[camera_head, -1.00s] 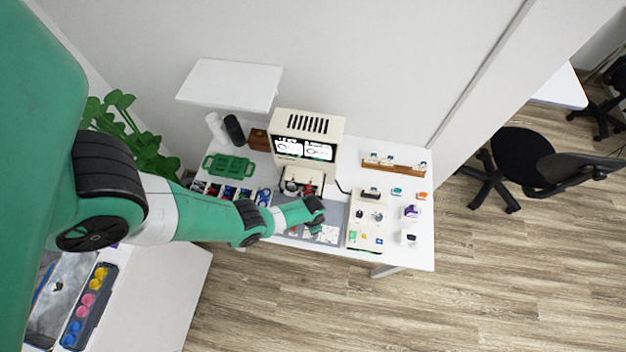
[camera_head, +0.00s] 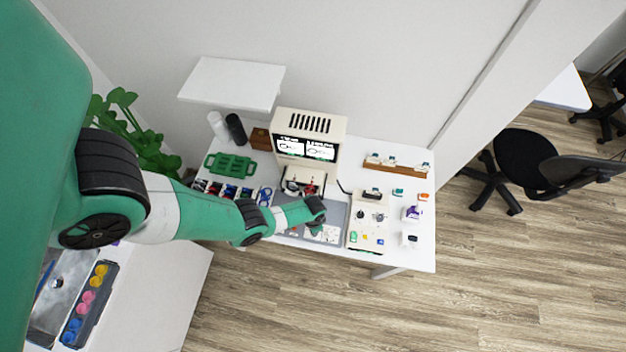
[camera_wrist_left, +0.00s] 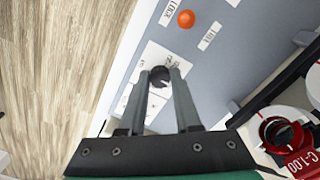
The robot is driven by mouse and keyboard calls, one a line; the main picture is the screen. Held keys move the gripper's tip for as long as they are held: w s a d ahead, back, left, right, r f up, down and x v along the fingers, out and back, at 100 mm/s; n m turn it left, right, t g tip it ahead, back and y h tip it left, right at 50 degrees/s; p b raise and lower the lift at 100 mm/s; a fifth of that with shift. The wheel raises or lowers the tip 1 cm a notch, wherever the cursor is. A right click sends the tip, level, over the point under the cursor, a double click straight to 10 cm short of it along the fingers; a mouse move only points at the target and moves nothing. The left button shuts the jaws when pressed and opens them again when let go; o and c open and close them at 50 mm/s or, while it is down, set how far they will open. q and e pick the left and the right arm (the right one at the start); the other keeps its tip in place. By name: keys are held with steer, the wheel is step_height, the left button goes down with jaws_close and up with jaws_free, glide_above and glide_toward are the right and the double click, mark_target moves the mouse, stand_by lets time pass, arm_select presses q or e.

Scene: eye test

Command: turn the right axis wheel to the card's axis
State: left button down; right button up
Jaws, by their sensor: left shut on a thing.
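In the left wrist view, a small round black knob (camera_wrist_left: 160,76) with a pale mark stands on a white plate (camera_wrist_left: 146,60) with printed marks. The two grey fingers of my left gripper (camera_wrist_left: 160,82) are closed on this knob, one on each side. In the head view my left gripper (camera_head: 317,222) reaches down over the grey mat (camera_head: 339,216) in front of the cream machine, and hides the knob. I cannot tell from the views whether this knob is the right axis wheel. The machine's screen (camera_head: 305,149) has white panels with dark marks too small to read. My right gripper is not seen.
An orange knob (camera_wrist_left: 186,18) sits beside printed labels on the grey surface. A red-rimmed lens (camera_wrist_left: 284,134) marked C-100 is at the right of the wrist view. A cream box (camera_head: 367,223) with small coloured parts stands right of the mat. A green tray (camera_head: 230,163) lies at left.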

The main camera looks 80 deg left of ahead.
arm_select(q)
steer(key=shift+n, duration=2.9)
steer(key=c, duration=0.6)
jaws_free()
